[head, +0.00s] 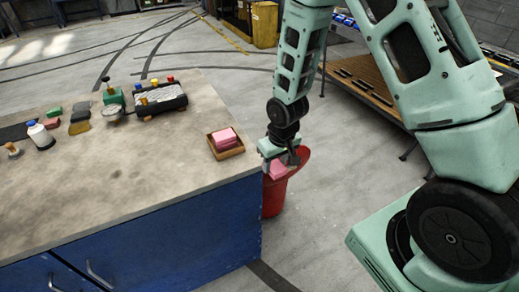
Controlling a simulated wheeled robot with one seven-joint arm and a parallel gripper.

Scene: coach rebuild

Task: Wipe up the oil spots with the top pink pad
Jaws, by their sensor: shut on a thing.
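My gripper (281,161) is shut on a pink pad (278,171), just off the right end of the workbench (150,187). In the picture the pad overlaps the open red bin (272,197); I cannot tell how high above it the pad is. The other pink pads (224,137) are in a small brown tray (229,153) near the bench's right edge. The bench top is beige with faint darker smudges. I cannot make out distinct oil spots.
At the back of the bench are a black box with coloured knobs (160,100), a green tool (113,98), a white bottle (39,134) and several blocks and brushes. The bench's front middle is clear. A slatted wooden bench (365,75) stands behind my arm.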

